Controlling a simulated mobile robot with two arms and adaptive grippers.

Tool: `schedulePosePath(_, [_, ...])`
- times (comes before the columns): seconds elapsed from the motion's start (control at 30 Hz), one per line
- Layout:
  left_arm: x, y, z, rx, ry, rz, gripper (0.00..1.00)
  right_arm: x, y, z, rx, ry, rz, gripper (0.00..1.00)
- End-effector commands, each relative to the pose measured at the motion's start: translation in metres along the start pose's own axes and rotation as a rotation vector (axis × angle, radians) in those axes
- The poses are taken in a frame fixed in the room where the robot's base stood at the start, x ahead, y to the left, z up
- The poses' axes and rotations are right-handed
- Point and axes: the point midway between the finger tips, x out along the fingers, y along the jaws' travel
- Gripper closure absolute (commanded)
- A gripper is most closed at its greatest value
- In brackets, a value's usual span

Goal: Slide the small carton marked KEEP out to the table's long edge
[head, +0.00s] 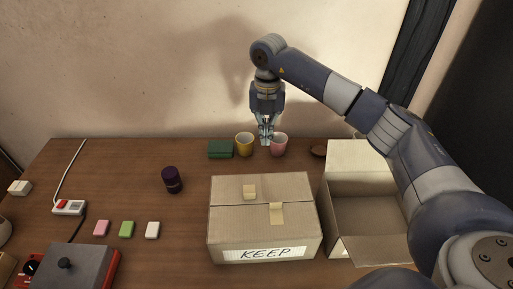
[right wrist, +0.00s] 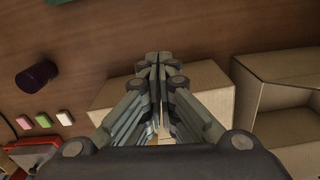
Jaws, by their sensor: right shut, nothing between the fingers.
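A closed tan carton (head: 237,212) with a white label reading KEEP on its front side stands on the brown wooden table (head: 140,240), right of the middle. Two pieces of tape show on its top. My right gripper (head: 267,142) is shut and empty, pointing down behind the carton near the back of the table. In the right wrist view the shut fingers (right wrist: 159,62) overlap the far side of the carton (right wrist: 210,88); I cannot tell whether they touch it. My left gripper is not in view.
An open carton (head: 335,215) stands close right of the KEEP carton. A yellow cup (head: 244,144), a pink cup (head: 279,145) and a green block (head: 220,149) stand behind. A dark purple jar (head: 172,180), several small blocks and a power strip (head: 69,207) lie left.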

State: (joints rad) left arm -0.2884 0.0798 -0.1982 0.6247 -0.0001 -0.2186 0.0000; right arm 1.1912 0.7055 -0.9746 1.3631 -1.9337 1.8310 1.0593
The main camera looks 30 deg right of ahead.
Motion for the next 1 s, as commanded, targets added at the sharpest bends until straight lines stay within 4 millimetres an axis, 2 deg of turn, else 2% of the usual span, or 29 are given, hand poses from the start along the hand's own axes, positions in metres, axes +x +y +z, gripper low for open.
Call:
schedulePosePath(0.17, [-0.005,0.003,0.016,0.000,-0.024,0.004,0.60,0.021,-0.001,-0.001,0.001,0.004,-0.003,1.00])
schedulePosePath(0.3, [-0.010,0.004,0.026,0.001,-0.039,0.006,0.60,0.049,-0.001,-0.001,0.001,0.005,-0.004,1.00])
schedulePosePath(0.53, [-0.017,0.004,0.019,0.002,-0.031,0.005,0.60,0.100,0.000,-0.002,0.001,0.005,-0.002,1.00])
schedulePosePath(0.77, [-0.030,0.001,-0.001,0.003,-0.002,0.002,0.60,0.097,-0.001,-0.028,-0.002,0.001,-0.001,1.00])
schedulePosePath(1.0, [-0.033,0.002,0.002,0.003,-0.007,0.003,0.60,0.098,0.000,-0.040,-0.001,0.001,0.000,1.00])
